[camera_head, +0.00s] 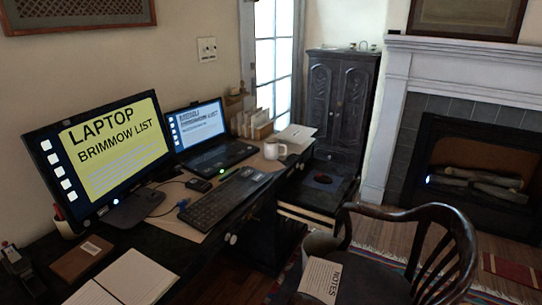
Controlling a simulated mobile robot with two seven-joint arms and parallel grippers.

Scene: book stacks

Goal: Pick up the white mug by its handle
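The white mug (271,150) stands upright on the dark desk (150,242), near its far right end. Its handle seems to be on its right side, small in the picture. The mug is just right of the open laptop (205,135) and in front of a holder with upright papers (256,122). Neither of my grippers is in view, and nothing is touching the mug.
A keyboard (224,196) lies in front of the laptop. A large monitor (98,155) stands at the left. A wooden chair (425,225) with a notes pad (320,279) is at the desk's right.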

